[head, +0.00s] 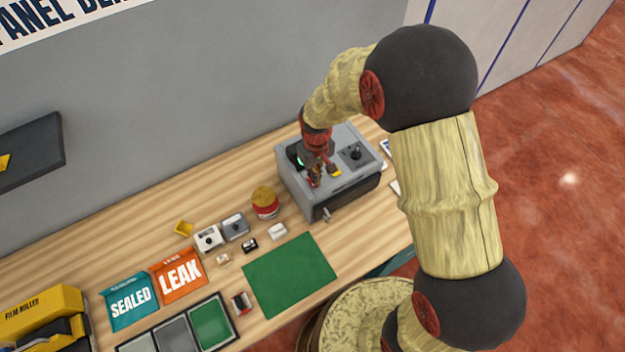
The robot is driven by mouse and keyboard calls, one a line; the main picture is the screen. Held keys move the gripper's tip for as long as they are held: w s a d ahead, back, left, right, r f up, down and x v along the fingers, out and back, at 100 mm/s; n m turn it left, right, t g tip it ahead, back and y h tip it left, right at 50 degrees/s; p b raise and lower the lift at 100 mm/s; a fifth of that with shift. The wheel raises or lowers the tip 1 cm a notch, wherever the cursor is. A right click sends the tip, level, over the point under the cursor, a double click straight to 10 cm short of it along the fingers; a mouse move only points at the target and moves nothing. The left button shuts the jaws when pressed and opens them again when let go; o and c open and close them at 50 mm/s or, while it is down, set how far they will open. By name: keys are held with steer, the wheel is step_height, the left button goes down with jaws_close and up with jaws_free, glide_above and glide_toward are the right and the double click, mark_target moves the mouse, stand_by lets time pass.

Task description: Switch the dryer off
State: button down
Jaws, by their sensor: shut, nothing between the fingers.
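The grey box-shaped machine (349,189), which looks like the dryer, stands at the right end of the wooden bench. On its top are a dark panel with a black lever (356,153) at the right and a small green glow at the left, partly hidden by my arm. A metal piece (326,214) sticks out at its lower front. My gripper (315,181) is shut and empty, pointing down over the left part of the machine's top. A small yellow part shows beside it. I cannot tell whether the fingers touch the machine, and they hide what lies under them.
A red and tan round pot (265,203) stands just left of the machine. Small white and grey boxes, a green mat (289,275), teal and orange pouches and a yellow film roller (42,316) occupy the bench. A grey wall rises behind.

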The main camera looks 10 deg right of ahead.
steer(key=shift+f+b, duration=0.45)
steer(key=shift+f, duration=0.3)
stand_by(0.3)
steer(key=shift+r+p, duration=2.2)
steer(key=shift+r, duration=1.35)
steer(key=shift+f, duration=0.1)
